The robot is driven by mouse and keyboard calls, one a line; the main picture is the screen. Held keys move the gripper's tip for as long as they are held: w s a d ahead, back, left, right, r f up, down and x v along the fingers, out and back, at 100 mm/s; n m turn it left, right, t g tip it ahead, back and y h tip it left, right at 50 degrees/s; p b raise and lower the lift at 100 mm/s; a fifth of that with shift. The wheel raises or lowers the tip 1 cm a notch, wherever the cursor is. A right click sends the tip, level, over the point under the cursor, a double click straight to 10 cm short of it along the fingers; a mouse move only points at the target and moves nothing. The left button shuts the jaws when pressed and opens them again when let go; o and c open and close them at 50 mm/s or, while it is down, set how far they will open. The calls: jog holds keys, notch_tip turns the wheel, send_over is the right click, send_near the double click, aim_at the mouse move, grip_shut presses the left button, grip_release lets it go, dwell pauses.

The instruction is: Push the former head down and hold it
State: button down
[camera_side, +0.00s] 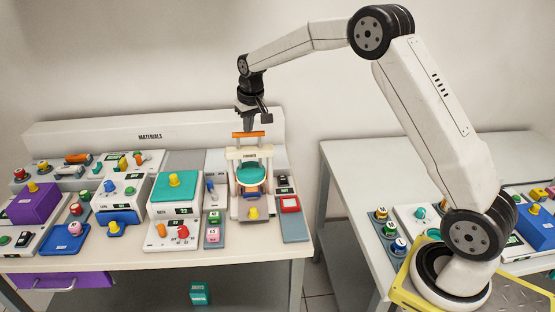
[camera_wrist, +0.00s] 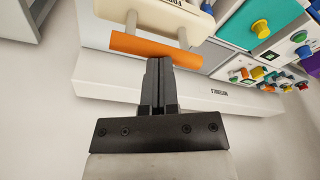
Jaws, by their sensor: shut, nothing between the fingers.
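The former (camera_side: 235,180) is a cream frame with two posts, standing at the right end of the bench. An orange bar (camera_side: 249,134) lies across its top, and a teal piece (camera_side: 251,174) sits inside the frame. In the wrist view the orange bar (camera_wrist: 155,49) runs beside the cream head (camera_wrist: 160,15). My gripper (camera_side: 249,124) is shut and empty, pointing down just above the orange bar. In the wrist view my closed fingers (camera_wrist: 159,65) end near the bar. I cannot tell whether they touch it.
Several devices with coloured knobs, such as a teal-topped unit (camera_side: 173,190), fill the bench to the left. A small panel with a red-framed window (camera_side: 290,204) stands to the right. A low panel (camera_side: 150,135) labelled MATERIALS runs along the back.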

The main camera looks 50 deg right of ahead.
aim_at(249, 134)
jog(key=shift+s+x, duration=0.15)
jog(key=shift+x, duration=0.7)
jog(key=shift+s+x, duration=0.2)
jog(key=shift+x, duration=0.6)
jog(key=shift+a, duration=0.1)
dwell(0.8)
jog(key=shift+w+d+v, duration=0.1)
jog(key=shift+w+v, duration=0.2)
jog(key=shift+v, duration=1.1)
jog(key=shift+w+d+v, duration=0.1)
jog(key=shift+w+v, duration=0.2)
jog(key=shift+v, duration=1.1)
jog(key=shift+w+v, duration=0.25)
jog(key=shift+v, duration=1.1)
jog(key=shift+r, duration=0.2)
jog(key=s+a+f+n, duration=0.1)
jog(key=s+a+f, duration=0.2)
jog(key=s, duration=0.6)
jog(key=s+a+f+n, duration=0.1)
jog(key=s+a+f, duration=0.2)
jog(key=s, duration=0.7)
jog(key=s+a+f+n, duration=0.1)
jog(key=s+a+f, duration=0.3)
jog(key=s, duration=0.5)
jog(key=shift+s+f+y, duration=0.3)
jog(key=shift+s+f, duration=0.1)
jog(key=shift+f, duration=0.35)
jog(key=shift+a, duration=0.1)
